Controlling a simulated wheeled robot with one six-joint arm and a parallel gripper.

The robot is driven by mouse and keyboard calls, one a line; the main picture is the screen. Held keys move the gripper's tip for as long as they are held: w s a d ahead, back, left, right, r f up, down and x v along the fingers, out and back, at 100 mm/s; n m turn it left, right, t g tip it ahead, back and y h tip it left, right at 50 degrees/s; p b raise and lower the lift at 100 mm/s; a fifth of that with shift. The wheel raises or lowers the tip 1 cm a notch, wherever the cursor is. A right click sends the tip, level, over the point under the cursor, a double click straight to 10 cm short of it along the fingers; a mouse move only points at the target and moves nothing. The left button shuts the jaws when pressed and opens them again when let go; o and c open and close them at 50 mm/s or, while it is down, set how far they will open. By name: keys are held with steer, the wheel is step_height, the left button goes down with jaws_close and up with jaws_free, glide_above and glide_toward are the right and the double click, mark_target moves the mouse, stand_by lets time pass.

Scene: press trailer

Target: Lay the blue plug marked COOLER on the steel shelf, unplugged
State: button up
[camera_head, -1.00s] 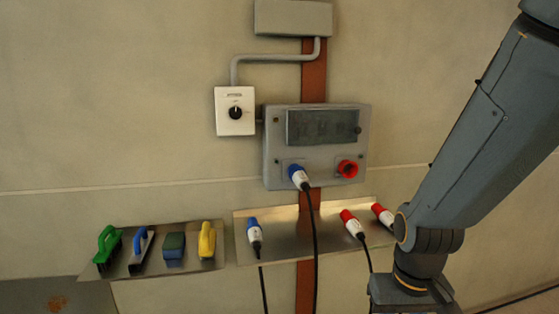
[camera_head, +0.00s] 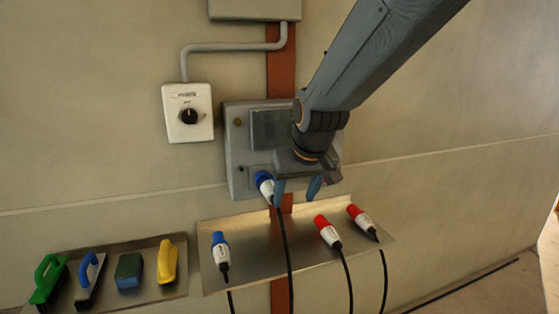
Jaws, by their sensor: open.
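A blue and white plug (camera_head: 266,186) sits in the lower left of the grey socket box (camera_head: 237,150) on the wall, its black cable hanging down over the shelf. A second blue and white plug (camera_head: 220,254) lies on the steel shelf (camera_head: 258,245) at its left. The markings on both are too small to read, so I cannot tell which is COOLER. My gripper (camera_head: 297,191) is open and empty in front of the box, fingers pointing down. Its left finger appears beside the plugged-in plug; contact is unclear. The gripper hides the box's red socket.
Two red and white plugs (camera_head: 328,231) (camera_head: 361,220) lie on the shelf's right part. A second shelf (camera_head: 64,285) at left holds several brushes and blocks. A rotary switch (camera_head: 188,114) is above left. The shelf's middle is mostly clear, apart from the hanging cable.

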mark_target(272, 194)
steer(key=w+a+r+t, duration=0.1)
steer(key=w+a+r, duration=0.1)
steer(key=a+r, duration=0.25)
steer(key=shift+n+y, duration=0.3)
steer(key=shift+w+d+b+x, duration=0.1)
steer(key=shift+b+x, duration=0.9)
steer(key=shift+x, duration=0.75)
steer(key=shift+w+d+b+x, duration=0.15)
steer(key=shift+b+x, duration=0.8)
steer(key=shift+x, duration=0.8)
steer(key=shift+w+d+b+x, duration=0.1)
steer(key=shift+b+x, duration=0.9)
steer(key=shift+x, duration=0.7)
steer(key=shift+r, duration=0.15)
steer(key=c, duration=1.3)
steer(key=shift+o, duration=0.2)
